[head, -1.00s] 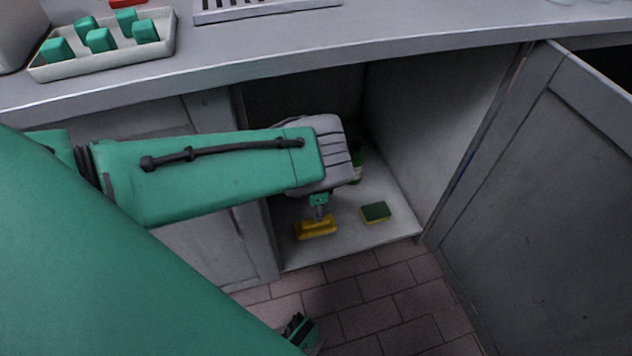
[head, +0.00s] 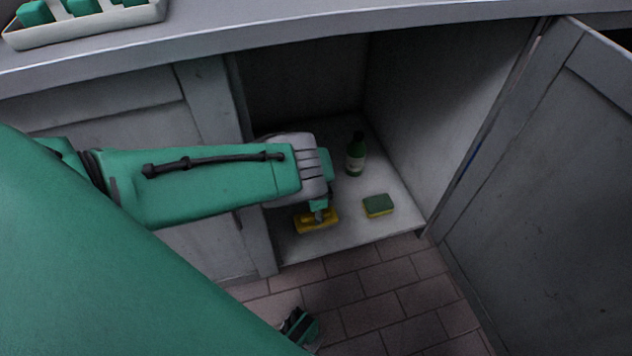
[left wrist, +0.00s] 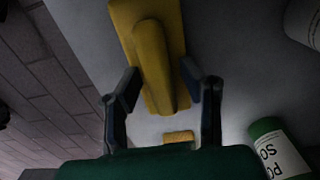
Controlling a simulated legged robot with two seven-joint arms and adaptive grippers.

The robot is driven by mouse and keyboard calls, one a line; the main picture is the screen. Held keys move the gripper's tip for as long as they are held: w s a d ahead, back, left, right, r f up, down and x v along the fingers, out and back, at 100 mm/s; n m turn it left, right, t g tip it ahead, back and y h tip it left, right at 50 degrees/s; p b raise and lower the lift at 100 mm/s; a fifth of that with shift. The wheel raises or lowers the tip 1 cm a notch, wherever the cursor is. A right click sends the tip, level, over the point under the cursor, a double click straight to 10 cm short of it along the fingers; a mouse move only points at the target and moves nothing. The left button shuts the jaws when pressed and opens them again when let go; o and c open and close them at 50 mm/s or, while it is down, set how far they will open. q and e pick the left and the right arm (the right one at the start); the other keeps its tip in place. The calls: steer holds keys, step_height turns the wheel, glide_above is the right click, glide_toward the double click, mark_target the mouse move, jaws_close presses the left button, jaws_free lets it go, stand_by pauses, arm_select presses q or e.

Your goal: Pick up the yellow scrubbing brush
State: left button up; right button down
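The yellow scrubbing brush (head: 316,221) lies on the floor of the open cabinet, near its front edge at the left. It also shows in the left wrist view (left wrist: 150,50), its raised handle lying between my fingers. My left gripper (head: 319,214) is just above the brush. In the left wrist view my left gripper (left wrist: 158,88) is open, one finger on each side of the brush, with gaps that look small. Part of my right gripper (head: 299,326) shows low in the head view, over the tiles; its finger state is unclear.
A green and yellow sponge (head: 378,205) lies right of the brush. A green bottle (head: 355,155) stands behind it in the cabinet (head: 400,222). The open door (head: 545,190) is at the right, and the countertop (head: 300,42) overhangs above. A tray (head: 85,27) holds green blocks.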

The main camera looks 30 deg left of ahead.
arm_select(q)
steer(key=shift+s, duration=0.1)
jaws_close()
step_height(320, 180, up, 10)
steer(key=p, duration=0.5)
